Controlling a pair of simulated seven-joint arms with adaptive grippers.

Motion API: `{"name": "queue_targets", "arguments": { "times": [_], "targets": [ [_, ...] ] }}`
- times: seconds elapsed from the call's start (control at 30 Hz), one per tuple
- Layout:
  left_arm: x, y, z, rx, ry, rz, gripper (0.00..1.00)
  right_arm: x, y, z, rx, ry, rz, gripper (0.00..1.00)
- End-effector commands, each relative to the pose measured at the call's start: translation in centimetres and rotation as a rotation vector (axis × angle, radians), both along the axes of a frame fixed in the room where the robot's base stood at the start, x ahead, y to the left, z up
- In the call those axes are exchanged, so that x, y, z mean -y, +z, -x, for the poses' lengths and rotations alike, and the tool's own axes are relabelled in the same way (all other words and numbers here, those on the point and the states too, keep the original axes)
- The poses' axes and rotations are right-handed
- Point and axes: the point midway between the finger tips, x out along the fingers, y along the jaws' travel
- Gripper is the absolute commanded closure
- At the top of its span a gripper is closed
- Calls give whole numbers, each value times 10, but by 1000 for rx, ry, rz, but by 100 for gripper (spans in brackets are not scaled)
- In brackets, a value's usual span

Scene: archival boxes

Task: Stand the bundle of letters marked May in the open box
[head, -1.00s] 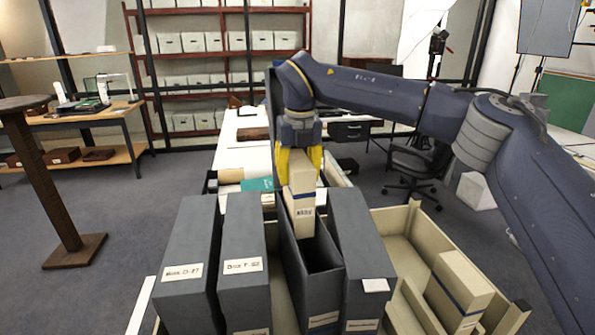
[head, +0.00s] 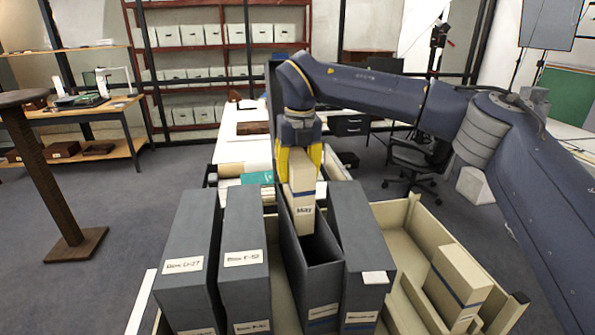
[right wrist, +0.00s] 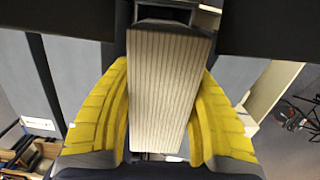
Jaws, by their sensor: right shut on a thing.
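The May bundle (head: 304,208) is a cream block of letters with a blue band and a label reading May. My right gripper (head: 300,160) has its yellow fingers shut on its upper part. The bundle is upright, with its lower end at the mouth of the open grey box (head: 322,275); how deep it reaches is hidden. In the right wrist view the bundle's ridged top (right wrist: 165,85) lies between both fingers (right wrist: 160,125). My left gripper is not in view.
Closed grey boxes stand at the left (head: 187,262) (head: 244,270) and right (head: 360,250) of the open box. Another banded bundle (head: 460,285) stands in the cream tray (head: 408,245) at right. A white table (head: 240,150) is behind.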

Motion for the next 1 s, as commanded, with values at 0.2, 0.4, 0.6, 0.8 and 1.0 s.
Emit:
{"name": "queue_targets", "arguments": {
  "times": [0.2,0.4,0.6,0.8,1.0],
  "targets": [
    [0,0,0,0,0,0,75,0,-6,0,1,1,-1,100],
    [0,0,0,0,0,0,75,0,-11,0,1,1,-1,100],
    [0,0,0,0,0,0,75,0,-17,0,1,-1,-1,100],
    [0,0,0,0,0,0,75,0,-22,0,1,0,0,100],
    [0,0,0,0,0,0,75,0,-28,0,1,0,0,100]
  ]
}}
